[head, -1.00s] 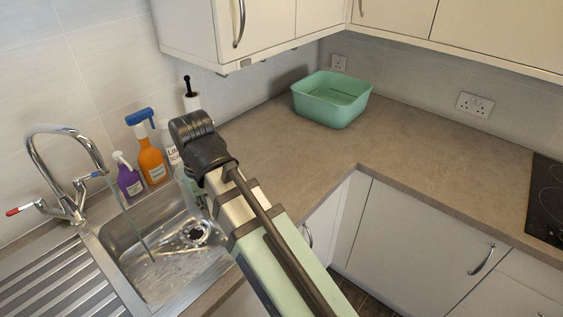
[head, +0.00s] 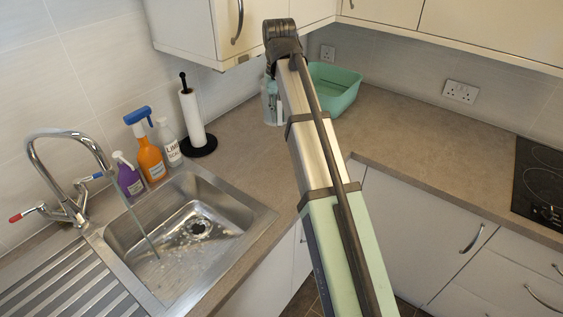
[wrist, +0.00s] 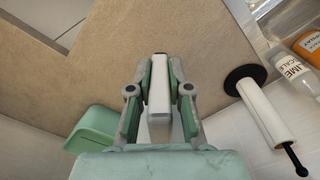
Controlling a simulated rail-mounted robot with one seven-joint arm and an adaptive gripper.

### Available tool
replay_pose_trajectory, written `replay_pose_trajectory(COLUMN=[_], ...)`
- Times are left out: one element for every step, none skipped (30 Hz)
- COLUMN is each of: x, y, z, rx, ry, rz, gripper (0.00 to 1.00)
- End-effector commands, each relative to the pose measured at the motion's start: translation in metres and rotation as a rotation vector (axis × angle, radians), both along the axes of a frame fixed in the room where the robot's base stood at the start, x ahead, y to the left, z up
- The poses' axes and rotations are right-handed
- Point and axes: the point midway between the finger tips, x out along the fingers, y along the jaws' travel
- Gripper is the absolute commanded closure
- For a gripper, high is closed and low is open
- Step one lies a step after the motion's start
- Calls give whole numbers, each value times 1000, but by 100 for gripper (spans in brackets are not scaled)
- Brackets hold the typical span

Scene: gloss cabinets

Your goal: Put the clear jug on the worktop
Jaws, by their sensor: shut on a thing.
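The clear jug (head: 268,104) is in the head view, upright over the worktop (head: 235,130), between the paper towel and the green tub. My arm covers its right side. I cannot tell whether its base touches the worktop. In the wrist view my gripper (wrist: 159,90) is shut, with a pale bar between its fingers that looks like the jug's handle. The jug's clear body is hard to make out there. In the head view my fingers are mostly hidden behind the arm.
A green tub (head: 335,90) stands behind and right of the jug. A paper towel holder (head: 192,118) and several bottles (head: 150,160) stand left, by the sink (head: 130,235) with its running tap (head: 62,150). A wall cupboard (head: 190,30) hangs above. Worktop toward the hob (head: 540,180) is clear.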

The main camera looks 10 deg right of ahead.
Motion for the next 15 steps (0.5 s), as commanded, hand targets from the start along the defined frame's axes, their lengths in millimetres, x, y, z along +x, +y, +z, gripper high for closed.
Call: replay_pose_trajectory(x=[-1,-1,-1,-3,-3,-4,-4,-3,-3,-4,-3,-3,-3,-3,-3], y=[0,0,0,0,0,0,0,0,0,0,0,0,0,0,0], z=[-15,-20,-27,-29,-35,-44,-51,-58,-66,-73,-79,-88,-94,-100,-108], rx=[0,0,0,0,0,0,0,0,0,0,0,0,0,0,0], ry=[-1,-1,-1,1,3,2,3,3,2,3,2,2,2,1,3], rz=[-1,-1,0,0,0,0,0,0,0,0,0,0,0,0,1], gripper=[100,100,100,100,100,100,100,100,100,100,100,100,100,100,100])
